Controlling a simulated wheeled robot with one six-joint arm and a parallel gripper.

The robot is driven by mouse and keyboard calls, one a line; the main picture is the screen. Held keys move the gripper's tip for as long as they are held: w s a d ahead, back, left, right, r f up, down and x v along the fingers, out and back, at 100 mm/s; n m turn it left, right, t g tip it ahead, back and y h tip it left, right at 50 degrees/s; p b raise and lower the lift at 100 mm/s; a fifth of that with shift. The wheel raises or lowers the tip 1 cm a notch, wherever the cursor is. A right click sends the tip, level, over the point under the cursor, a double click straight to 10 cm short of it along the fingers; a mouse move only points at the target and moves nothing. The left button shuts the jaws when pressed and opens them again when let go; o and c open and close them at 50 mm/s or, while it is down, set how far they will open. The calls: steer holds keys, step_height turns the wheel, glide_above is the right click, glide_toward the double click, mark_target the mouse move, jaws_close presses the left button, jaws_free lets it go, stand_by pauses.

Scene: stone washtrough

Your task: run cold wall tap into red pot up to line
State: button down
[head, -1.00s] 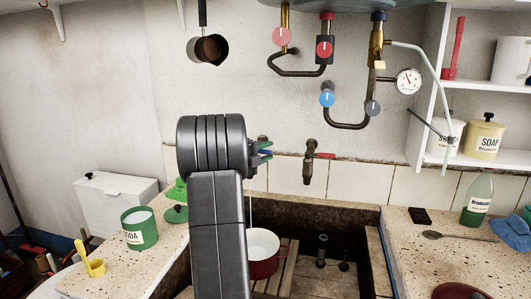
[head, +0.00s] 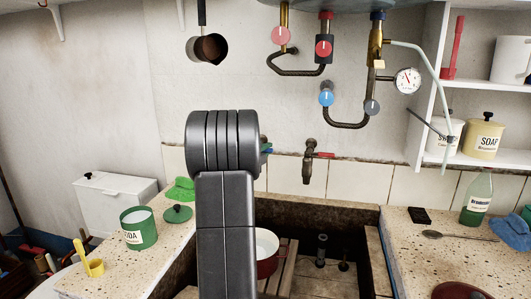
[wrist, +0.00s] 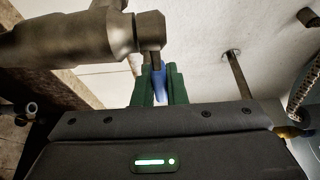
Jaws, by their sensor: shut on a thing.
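My gripper (wrist: 160,72) has green fingers shut on the blue handle (wrist: 159,85) of the cold wall tap (wrist: 70,42), whose bronze body fills the upper left of the wrist view. In the head view my arm hides this tap and most of the gripper; only a bit of green and blue shows beside my wrist. The red pot (head: 266,268), white inside, stands in the trough on wooden slats, its left side hidden by my arm. I cannot make out its line or water level. Any stream from the tap is hidden now.
A second wall tap (head: 309,164) with a red handle is to the right. Blue and red valve knobs and pipes (head: 345,124) are above it. The stone trough (head: 340,215) has counters on both sides, with a green soda tin (head: 139,236) on the left.

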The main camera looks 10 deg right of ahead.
stand_by(0.3)
steer(key=c, duration=1.5)
jaws_free()
steer(key=shift+o, duration=0.2)
steer(key=v, duration=1.3)
steer(key=shift+s, duration=0.25)
steer(key=shift+a+r, duration=0.1)
